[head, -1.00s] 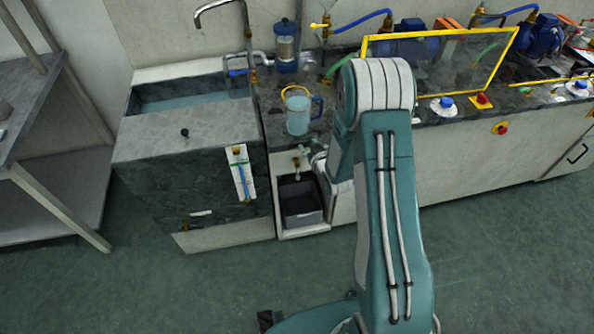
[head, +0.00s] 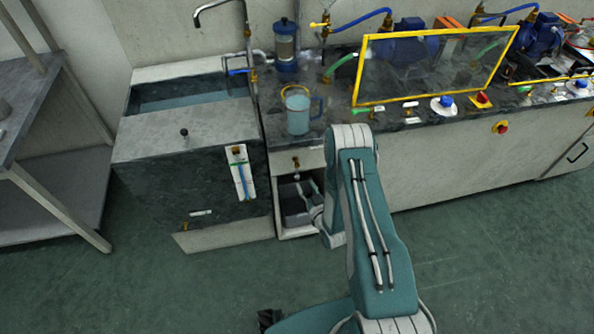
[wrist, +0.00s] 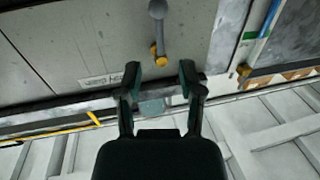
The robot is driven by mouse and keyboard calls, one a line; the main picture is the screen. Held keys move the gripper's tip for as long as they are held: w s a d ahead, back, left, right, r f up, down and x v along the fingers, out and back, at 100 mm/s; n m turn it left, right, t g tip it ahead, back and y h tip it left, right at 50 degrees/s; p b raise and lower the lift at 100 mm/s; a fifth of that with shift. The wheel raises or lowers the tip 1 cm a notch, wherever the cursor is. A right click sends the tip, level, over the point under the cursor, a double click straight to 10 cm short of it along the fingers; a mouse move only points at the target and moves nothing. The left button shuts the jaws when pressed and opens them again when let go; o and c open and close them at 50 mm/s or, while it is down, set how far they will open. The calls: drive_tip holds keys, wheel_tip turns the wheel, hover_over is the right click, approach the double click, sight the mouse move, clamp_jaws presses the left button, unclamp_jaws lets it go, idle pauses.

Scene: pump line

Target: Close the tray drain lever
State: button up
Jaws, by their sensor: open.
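A valve with a brass end (wrist: 160,55) and a grey rounded stem (wrist: 158,14) sits on the pale cabinet front in the wrist view; I cannot tell which way its lever is set. In the head view its brass part (head: 296,162) is above the open niche with the dark tray (head: 291,215). My gripper (wrist: 159,68) is open and empty. Its fingertips are on either side of the brass end in the picture, with no contact visible. In the head view my gripper (head: 303,190) is small and partly hidden at the niche opening, below the valve.
A clear jug (head: 298,115) stands on the counter above the niche. A tank with a sight gauge (head: 241,172) is to the left. A yellow-framed guard (head: 440,101) stands on the counter to the right. The floor (head: 490,260) in front is clear.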

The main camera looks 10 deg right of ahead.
sight(297, 175)
drive_tip(key=w, duration=0.2)
drive_tip(key=w+a, duration=0.1)
drive_tip(key=w, duration=0.4)
drive_tip(key=shift+w+a, duration=0.15)
drive_tip(key=shift+a, duration=0.1)
clamp_jaws()
